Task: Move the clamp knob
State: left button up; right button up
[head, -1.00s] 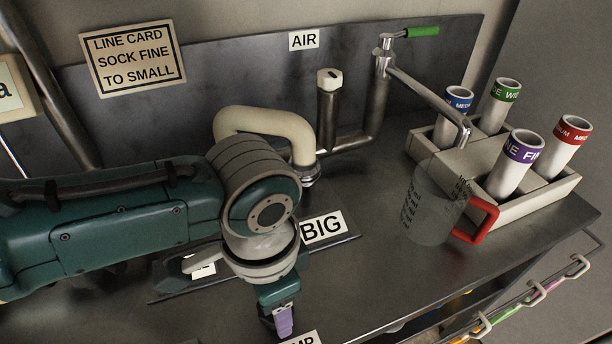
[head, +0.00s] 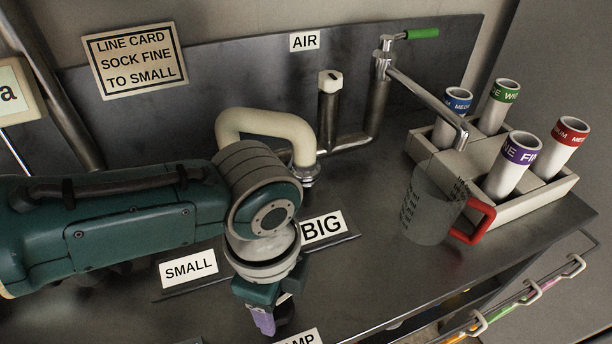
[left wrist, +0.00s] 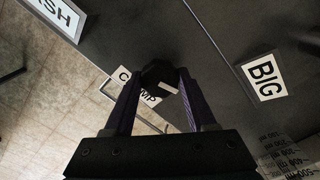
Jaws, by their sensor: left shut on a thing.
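The clamp knob (left wrist: 157,73) is a dark, many-sided piece with a pale mark, seen in the left wrist view. My left gripper (left wrist: 157,84) has its two purple fingers on either side of it and is shut on it. In the head view my left gripper (head: 264,322) points down near the front of the grey bench, just left of a partly cut-off label ending in "MP" (head: 299,338). The knob is not clearly visible there, behind my gripper. The "CLAMP" label (left wrist: 136,90) is partly covered by the fingers and knob in the wrist view. My right gripper is not in view.
"SMALL" (head: 189,268) and "BIG" (head: 323,227) labels lie behind my gripper, near a cream curved pipe (head: 265,122). A clear jug (head: 433,207) with a red handle and a rack (head: 526,204) of banded tubes stand to the right. The bench between is clear.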

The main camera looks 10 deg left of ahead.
pick_arm(q)
jog(key=shift+m, duration=0.3)
jog(key=o, duration=1.4)
jog(key=shift+c, duration=0.2)
notch_tip(320, 180, up, 10)
jog(key=p, duration=0.3)
jog(key=shift+p, duration=0.3)
